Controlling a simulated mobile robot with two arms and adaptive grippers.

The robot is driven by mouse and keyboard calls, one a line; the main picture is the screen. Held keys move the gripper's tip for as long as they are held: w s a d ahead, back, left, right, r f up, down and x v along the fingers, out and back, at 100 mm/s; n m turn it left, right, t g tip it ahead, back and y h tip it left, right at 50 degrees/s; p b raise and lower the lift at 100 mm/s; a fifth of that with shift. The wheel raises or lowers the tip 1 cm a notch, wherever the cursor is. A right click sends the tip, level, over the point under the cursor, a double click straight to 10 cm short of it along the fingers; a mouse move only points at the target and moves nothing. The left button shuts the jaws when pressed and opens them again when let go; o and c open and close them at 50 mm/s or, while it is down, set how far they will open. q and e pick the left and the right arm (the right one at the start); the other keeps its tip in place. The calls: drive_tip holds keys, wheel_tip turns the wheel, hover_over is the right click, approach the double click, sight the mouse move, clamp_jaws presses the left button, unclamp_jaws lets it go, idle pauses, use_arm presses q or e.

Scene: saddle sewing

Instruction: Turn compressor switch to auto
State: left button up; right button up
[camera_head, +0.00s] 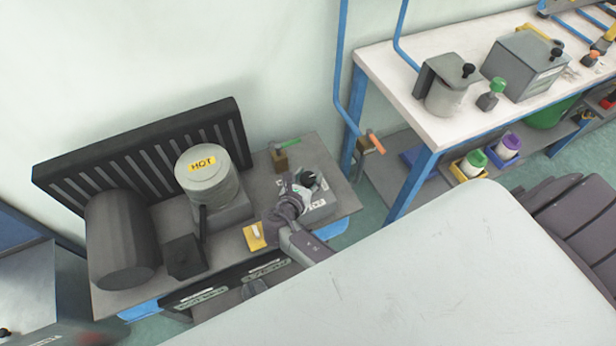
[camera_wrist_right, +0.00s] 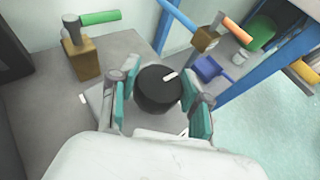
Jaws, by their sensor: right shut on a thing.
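The compressor switch is a round black knob (camera_wrist_right: 158,89) with a white pointer mark. In the wrist view the mark points toward the upper right. The knob also shows in the head view (camera_head: 308,180) on a grey panel at the right end of the compressor bench. My right gripper (camera_wrist_right: 160,95) is shut on the knob, with one teal-padded finger on each side. In the head view my right gripper (camera_head: 301,184) reaches it from the front. Any lettering around the knob is too small or hidden to read. My left gripper does not show.
A valve with a green handle (camera_head: 287,143) stands just behind the switch. A yellow plate with a white lever (camera_head: 254,236), a tank marked HOT (camera_head: 206,176) and a dark cylinder (camera_head: 121,240) are to the left. A white worktable (camera_head: 410,116) stands at the right.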

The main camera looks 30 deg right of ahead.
drive_tip(key=o, duration=1.2)
drive_tip(key=shift+c, duration=0.2)
drive_tip(key=v, duration=0.7)
drive_tip(key=shift+s+a+r, duration=0.15)
drive_tip(key=shift+a, duration=0.05)
